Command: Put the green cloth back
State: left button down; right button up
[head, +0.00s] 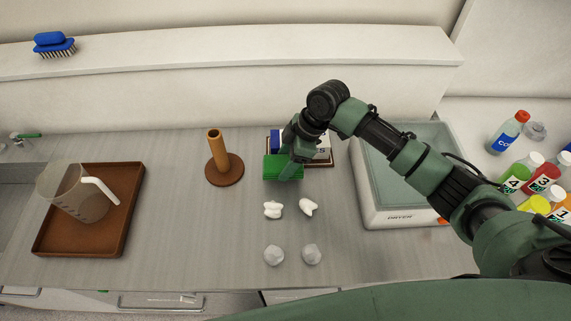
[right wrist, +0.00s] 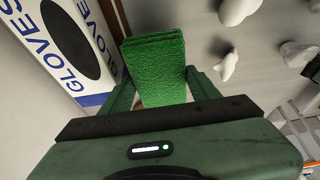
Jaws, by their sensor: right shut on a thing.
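The green cloth (head: 277,168) is a folded textured block. It also fills the middle of the right wrist view (right wrist: 157,70). My right gripper (head: 292,168) is shut on the cloth, with one finger on each side of it. The cloth is in front of a gloves box (head: 321,146) on a brown tray, and hides part of them. I cannot tell whether the cloth touches the counter. In the right wrist view the gloves box (right wrist: 70,45) lies just left of the cloth. My left gripper is not in view.
Several white lumps (head: 273,209) lie on the counter in front of the cloth. A brown upright holder (head: 222,165) stands left. A beaker (head: 75,192) sits on a brown tray (head: 125,205) at far left. A grey basin marked dryer (head: 385,213) and several bottles (head: 517,175) are right.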

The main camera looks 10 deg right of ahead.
notch_tip(320, 180, down, 3)
jog(key=shift+r, duration=0.1)
jog(key=shift+f, duration=0.35)
jog(key=o, duration=1)
jog(key=shift+o, duration=0.2)
